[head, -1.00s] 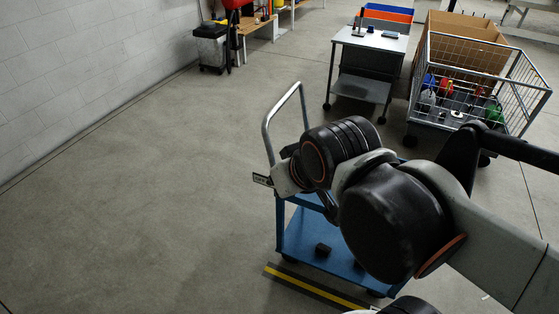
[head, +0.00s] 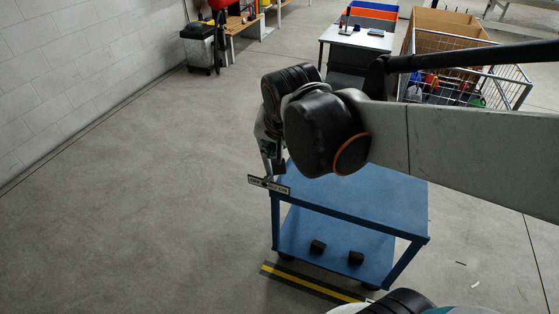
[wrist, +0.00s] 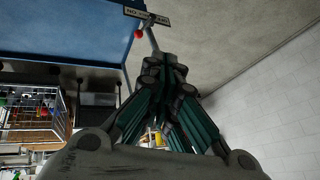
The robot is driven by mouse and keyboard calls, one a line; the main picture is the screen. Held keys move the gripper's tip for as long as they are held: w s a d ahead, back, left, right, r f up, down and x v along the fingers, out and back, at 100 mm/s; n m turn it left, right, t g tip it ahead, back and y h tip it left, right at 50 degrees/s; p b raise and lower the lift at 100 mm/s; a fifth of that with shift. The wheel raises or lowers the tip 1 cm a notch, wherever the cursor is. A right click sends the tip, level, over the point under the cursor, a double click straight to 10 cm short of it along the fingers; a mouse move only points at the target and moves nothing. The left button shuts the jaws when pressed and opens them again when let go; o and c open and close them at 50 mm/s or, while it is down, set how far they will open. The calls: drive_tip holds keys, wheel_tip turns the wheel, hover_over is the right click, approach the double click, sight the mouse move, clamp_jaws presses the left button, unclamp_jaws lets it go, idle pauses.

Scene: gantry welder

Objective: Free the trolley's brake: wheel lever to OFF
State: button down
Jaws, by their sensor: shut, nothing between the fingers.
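The blue trolley (head: 395,198) stands right of centre in the head view, and its blue side (wrist: 70,32) fills the upper left of the wrist view. A small lettered plate (head: 280,187) sits at its left corner; it also shows in the wrist view (wrist: 147,16), its words too small to read fully. A red knob (wrist: 138,33) and a thin grey rod (wrist: 152,38) show just below the plate. My gripper (wrist: 164,62) is shut and empty, its tips close to the rod; I cannot tell whether they touch. In the head view my gripper (head: 269,174) is just above the plate.
Two black blocks (head: 318,246) lie on the trolley's lower shelf. A yellow-black floor strip (head: 310,284) runs in front. A grey table (head: 355,38) and a wire cage (head: 510,88) stand behind. Open floor lies to the left (head: 130,200).

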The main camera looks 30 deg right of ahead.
drive_tip(key=w+d+f+m+g+y+p, duration=0.1)
drive_tip(key=w+d+f+m+g+p, duration=0.2)
drive_tip(key=d+f+m, duration=0.4)
drive_tip(key=w+d+f+m+g+y+p, duration=0.1)
drive_tip(key=w+d+f+m+g+p, duration=0.2)
drive_tip(key=m, duration=1.1)
drive_tip(key=w+d+f, duration=0.3)
drive_tip(key=d+f, duration=0.2)
drive_tip(key=f, duration=0.2)
drive_tip(key=shift+w+m+g, duration=0.15)
drive_tip(key=shift+m+g, duration=0.25)
wheel_tip(320, 180, down, 10)
drive_tip(key=b, duration=0.3)
drive_tip(key=shift+w+a+r+b, duration=0.2)
drive_tip(key=shift+w+a+r, duration=0.15)
drive_tip(key=shift+w+a, duration=0.3)
drive_tip(key=shift+w+a+r+b, duration=0.15)
drive_tip(key=shift+w+a+r, duration=0.25)
drive_tip(key=shift+w, duration=0.4)
